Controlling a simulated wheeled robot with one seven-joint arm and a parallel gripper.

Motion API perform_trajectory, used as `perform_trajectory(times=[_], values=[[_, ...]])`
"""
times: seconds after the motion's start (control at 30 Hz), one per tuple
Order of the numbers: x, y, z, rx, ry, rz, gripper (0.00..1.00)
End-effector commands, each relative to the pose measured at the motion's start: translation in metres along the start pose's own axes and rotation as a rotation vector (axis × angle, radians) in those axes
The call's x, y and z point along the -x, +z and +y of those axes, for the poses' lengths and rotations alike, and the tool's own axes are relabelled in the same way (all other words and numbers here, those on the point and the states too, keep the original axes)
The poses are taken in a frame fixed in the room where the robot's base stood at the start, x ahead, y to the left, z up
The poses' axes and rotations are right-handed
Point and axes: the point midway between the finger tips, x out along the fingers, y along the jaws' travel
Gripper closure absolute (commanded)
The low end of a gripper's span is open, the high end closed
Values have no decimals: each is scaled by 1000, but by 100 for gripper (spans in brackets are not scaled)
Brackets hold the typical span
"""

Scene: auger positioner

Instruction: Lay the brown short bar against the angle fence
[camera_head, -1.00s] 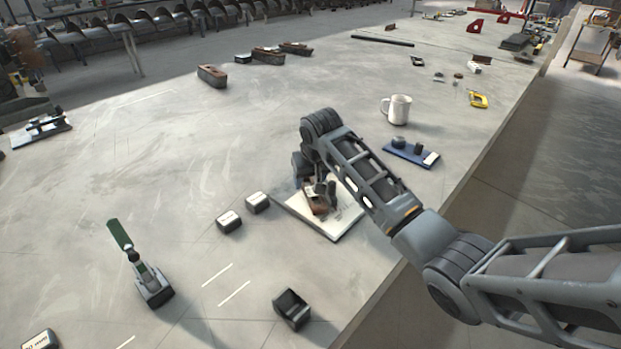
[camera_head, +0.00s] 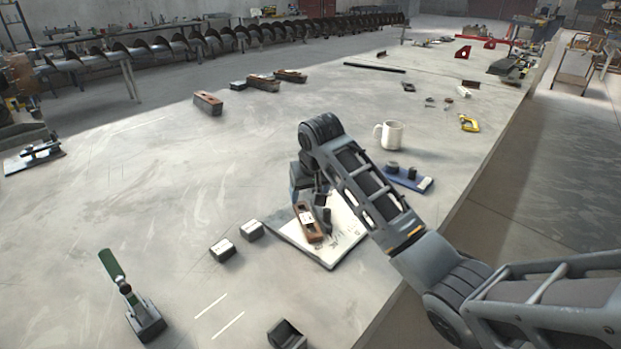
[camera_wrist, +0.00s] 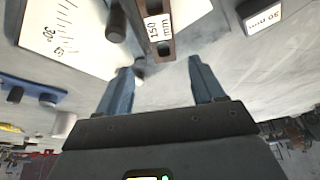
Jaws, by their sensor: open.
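The brown bar (camera_head: 308,222), with a white label reading 150 mm, lies on a white plate (camera_head: 345,245) with angle markings. It also shows in the wrist view (camera_wrist: 160,47), beside a dark round post (camera_wrist: 118,25). I cannot tell whether bar and post touch. No separate angle fence can be made out for certain; the arm hides part of the plate. My gripper (camera_wrist: 162,70) is open and empty, its two blue-grey fingers apart, with the bar's end just beyond the fingertips.
Two dark labelled blocks (camera_head: 222,249) (camera_head: 251,230) stand left of the plate. A blue tray (camera_head: 424,185) and white mug (camera_head: 390,134) are to the right behind. A green-handled tool (camera_head: 112,265) stands front left. More brown blocks (camera_head: 208,102) lie farther back.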

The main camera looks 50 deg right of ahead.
Motion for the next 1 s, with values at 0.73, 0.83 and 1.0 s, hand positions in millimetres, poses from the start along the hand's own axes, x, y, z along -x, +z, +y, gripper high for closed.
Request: perform_trajectory(times=[0.73,0.83,1.0], values=[[73,1,-3,5,-4,-1,32],[73,1,-3,5,-4,-1,32],[73,1,-3,5,-5,-1,32]])
